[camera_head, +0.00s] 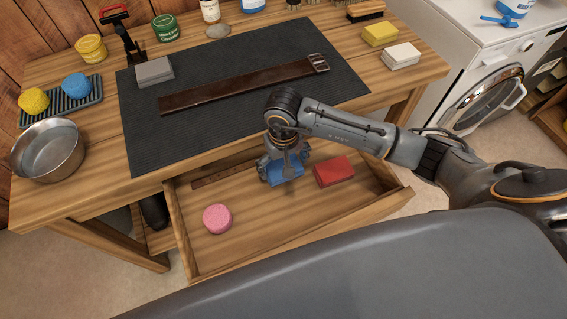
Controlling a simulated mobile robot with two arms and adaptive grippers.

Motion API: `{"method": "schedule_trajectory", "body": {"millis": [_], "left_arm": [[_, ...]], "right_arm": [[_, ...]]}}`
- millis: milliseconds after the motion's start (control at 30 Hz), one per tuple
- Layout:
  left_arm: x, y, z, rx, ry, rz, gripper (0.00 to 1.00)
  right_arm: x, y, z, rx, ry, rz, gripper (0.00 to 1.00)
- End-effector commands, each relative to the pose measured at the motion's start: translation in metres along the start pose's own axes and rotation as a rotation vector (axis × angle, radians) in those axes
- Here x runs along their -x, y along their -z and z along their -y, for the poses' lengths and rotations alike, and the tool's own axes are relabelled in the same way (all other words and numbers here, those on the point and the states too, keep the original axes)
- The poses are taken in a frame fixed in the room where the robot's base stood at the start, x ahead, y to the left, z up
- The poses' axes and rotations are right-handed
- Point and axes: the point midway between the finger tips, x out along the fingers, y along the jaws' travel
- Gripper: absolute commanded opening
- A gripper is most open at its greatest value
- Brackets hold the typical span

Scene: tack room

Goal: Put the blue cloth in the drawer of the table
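The blue cloth (286,174) is a small folded blue piece inside the open drawer (247,249) of the wooden table (112,133). My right gripper (284,166) points down into the drawer, right at the cloth, with its fingers around or against it. The fingers partly hide the cloth. I cannot tell whether they grip it, or whether it rests on the drawer floor. My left gripper is not in view.
The drawer also holds a pink round sponge (217,219), a red block (334,171) and a brown strip (222,174). A dark mat with a leather strap (240,85) lies on the tabletop. A metal bowl (48,150) stands at the left edge. The drawer's front middle is clear.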

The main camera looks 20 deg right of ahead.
Motion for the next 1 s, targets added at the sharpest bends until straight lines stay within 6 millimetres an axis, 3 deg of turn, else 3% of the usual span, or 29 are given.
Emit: {"method": "schedule_trajectory", "body": {"millis": [500, 533, 1000], "left_arm": [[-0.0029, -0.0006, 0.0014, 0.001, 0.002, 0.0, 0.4], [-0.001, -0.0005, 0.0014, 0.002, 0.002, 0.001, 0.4], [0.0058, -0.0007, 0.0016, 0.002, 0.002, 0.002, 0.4]], "right_arm": [[-0.0133, 0.0014, -0.0005, -0.002, 0.0, -0.004, 0.57], [-0.0116, 0.0012, -0.0003, -0.002, 0.0, -0.004, 0.99], [-0.006, 0.0004, 0.0003, -0.001, 0.001, -0.002, 1.0]]}}
